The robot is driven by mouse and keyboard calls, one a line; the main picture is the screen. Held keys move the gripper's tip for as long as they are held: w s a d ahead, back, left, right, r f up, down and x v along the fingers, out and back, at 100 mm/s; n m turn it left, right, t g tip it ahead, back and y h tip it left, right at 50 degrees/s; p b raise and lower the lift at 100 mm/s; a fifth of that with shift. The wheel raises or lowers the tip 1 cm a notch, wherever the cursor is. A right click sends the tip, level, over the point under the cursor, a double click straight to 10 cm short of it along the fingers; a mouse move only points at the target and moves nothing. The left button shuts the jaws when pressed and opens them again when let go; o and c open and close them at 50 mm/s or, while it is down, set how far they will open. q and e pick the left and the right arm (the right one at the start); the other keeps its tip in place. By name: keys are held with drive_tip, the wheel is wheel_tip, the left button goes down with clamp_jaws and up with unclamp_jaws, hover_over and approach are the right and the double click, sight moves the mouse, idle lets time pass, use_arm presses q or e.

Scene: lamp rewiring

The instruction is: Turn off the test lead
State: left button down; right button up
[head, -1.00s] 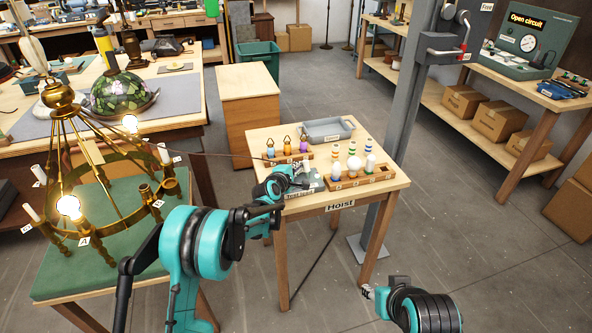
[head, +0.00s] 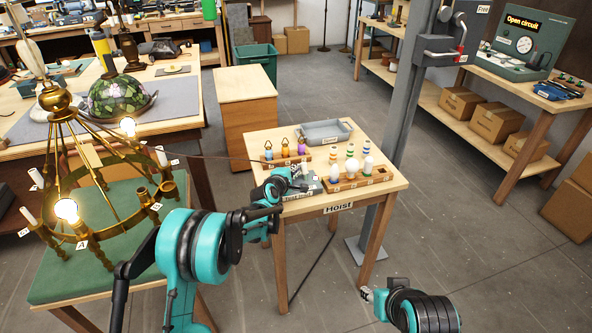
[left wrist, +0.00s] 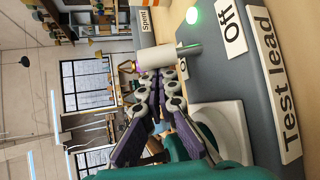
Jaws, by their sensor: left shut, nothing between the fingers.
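The test lead box (left wrist: 215,90) is grey, with "Test lead" and "Off" labels and a lit green light (left wrist: 193,15) in the left wrist view. In the head view the box (head: 306,187) sits at the front left of the small Hoist table. A pale cylindrical switch lever (left wrist: 176,58) sticks out from the box. My left gripper (left wrist: 158,74) is shut and empty, its fingertips close beside the lever; I cannot tell if they touch. In the head view, the left gripper (head: 296,180) is over the box. My right gripper (head: 367,293) is low at the front, its fingers too small to read.
A brass chandelier (head: 85,235) with two lit bulbs stands at left; a thin cable runs from near it to the Hoist table (head: 315,210). Bulb racks (head: 345,182) and a grey tray (head: 325,131) share this table. A grey post (head: 402,130) rises beside it.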

sight(303, 170)
use_arm(q)
drive_tip(key=shift+s+d+r, duration=0.1)
drive_tip(key=shift+s+d, duration=0.05)
drive_tip(key=shift+s, duration=0.15)
drive_tip(key=shift+s+d, duration=0.2)
drive_tip(key=shift+s, duration=0.55)
drive_tip(key=shift+r, duration=0.1)
drive_tip(key=shift+s+d+r, duration=0.2)
drive_tip(key=shift+s+r, duration=0.15)
drive_tip(key=shift+s, duration=0.3)
